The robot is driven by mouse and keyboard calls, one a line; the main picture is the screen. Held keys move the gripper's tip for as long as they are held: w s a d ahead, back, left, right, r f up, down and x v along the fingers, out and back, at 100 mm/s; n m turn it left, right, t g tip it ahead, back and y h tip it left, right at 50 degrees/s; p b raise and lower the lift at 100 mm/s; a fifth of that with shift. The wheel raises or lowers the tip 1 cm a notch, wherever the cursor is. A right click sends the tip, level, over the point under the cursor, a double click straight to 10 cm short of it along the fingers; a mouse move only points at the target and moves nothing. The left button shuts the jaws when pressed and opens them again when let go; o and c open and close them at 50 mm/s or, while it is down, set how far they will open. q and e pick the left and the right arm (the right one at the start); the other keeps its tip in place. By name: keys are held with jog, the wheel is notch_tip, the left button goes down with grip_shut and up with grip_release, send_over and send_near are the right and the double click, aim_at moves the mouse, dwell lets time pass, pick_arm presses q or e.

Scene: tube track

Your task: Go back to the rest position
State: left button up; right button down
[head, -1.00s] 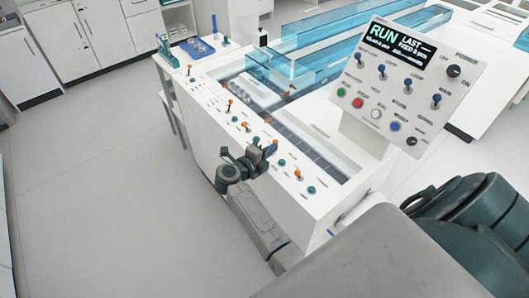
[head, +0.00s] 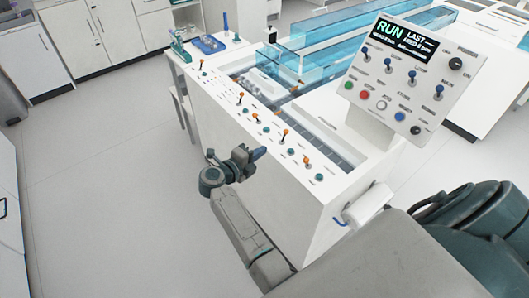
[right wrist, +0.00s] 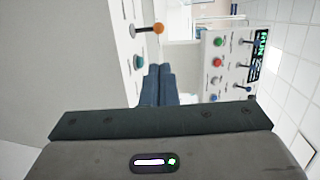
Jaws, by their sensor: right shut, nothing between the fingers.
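My right gripper (head: 259,154) is in the middle of the head view, at the front edge of the white tube track bench (head: 290,210). Its blue fingers are shut with nothing between them. In the right wrist view the closed fingers (right wrist: 158,85) lie side by side, and an orange-tipped lever (right wrist: 158,29) and a green button (right wrist: 139,62) show beyond them, apart from the fingers. I do not see my left gripper.
A row of orange levers (head: 284,133) and green buttons runs along the bench top. A tilted control panel (head: 409,75) reading RUN stands at the right, above a white roll (head: 366,205). Clear blue covers (head: 330,50) lie behind. The floor (head: 100,200) at left is clear.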

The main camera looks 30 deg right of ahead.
jog(key=s+a+f+n+t+y, duration=0.1)
jog(key=a+f+n+t+y, duration=0.15)
jog(key=f+n+t, duration=0.5)
jog(key=s+a+f+n+t+y, duration=0.1)
jog(key=s+f+n+t+y, duration=0.2)
jog(key=f+n, duration=0.85)
jog(key=s+a+f+n+g+y, duration=0.1)
jog(key=s+f+n+y, duration=0.35)
jog(key=f, duration=0.35)
jog(key=s+a+f+n+g+y, duration=0.1)
jog(key=s+a+f+n+y, duration=0.15)
jog(key=s+f, duration=0.4)
pick_arm(q)
jog(key=shift+w+d, duration=0.25)
jog(key=shift+d, duration=0.2)
pick_arm(e)
jog(key=s+d+f+n+g, duration=0.2)
jog(key=s+f, duration=0.4)
jog(key=s, duration=0.5)
jog(key=s+d+f+n+g+y, duration=0.1)
jog(key=s+f+g, duration=0.4)
jog(key=s, duration=0.7)
jog(key=s+d+f+n+g+y, duration=0.1)
jog(key=s+d+f+n+g, duration=0.2)
jog(key=s+f, duration=0.4)
jog(key=s+n+g, duration=0.1)
jog(key=s, duration=0.4)
jog(key=shift+f+n, duration=0.35)
jog(key=shift+n, duration=0.05)
